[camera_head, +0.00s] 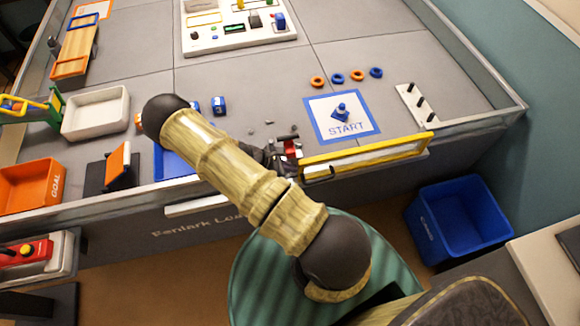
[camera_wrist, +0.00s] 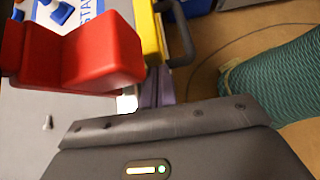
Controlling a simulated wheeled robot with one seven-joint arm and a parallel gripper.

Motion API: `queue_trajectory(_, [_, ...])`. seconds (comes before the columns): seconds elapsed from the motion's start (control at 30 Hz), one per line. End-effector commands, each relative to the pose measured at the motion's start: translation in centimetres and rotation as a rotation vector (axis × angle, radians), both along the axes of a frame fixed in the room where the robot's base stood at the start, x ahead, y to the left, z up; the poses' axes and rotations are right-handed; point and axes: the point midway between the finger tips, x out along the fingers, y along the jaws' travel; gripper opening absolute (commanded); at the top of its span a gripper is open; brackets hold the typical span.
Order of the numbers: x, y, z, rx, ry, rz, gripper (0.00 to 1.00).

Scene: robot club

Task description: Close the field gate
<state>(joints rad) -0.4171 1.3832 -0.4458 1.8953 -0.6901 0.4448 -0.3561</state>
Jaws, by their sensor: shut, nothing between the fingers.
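The field gate (camera_head: 370,154) is a yellow-framed panel along the front edge of the grey field in the head view. It lies nearly in line with the front wall; I cannot tell whether it is fully closed. In the wrist view, the gate's yellow bar (camera_wrist: 149,30) and a black handle (camera_wrist: 182,38) show at the top. A red block-like part (camera_head: 291,148) stands by the gate's left end and looms large in the wrist view (camera_wrist: 95,52). My gripper (camera_wrist: 157,88) is shut and empty, beside the red part and near the bar's end. My arm partly hides it in the head view.
A blue START square (camera_head: 322,128) with a blue piece lies behind the gate. A blue bin (camera_head: 460,225) is on the floor at right. A green striped round seat (camera_head: 245,285) is below my arm.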

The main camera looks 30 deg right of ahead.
Motion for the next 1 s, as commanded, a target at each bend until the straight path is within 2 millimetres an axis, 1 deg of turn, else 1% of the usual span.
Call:
queue_trajectory(0.03, [0.3, 0.9, -0.1, 0.004, -0.003, 0.003, 0.0])
queue_trajectory(0.17, [0.9, 3.2, -0.2, 0.011, -0.006, 0.005, 0.0])
queue_trajectory(0.6, [2.7, 9.2, 5.2, 0.015, -0.012, 0.005, 0.0])
queue_trajectory(0.77, [3.0, 10.3, 6.3, 0.014, -0.01, 0.003, 0.0])
queue_trajectory(1.0, [3.0, 10.5, 6.5, 0.013, -0.008, 0.003, 0.0])
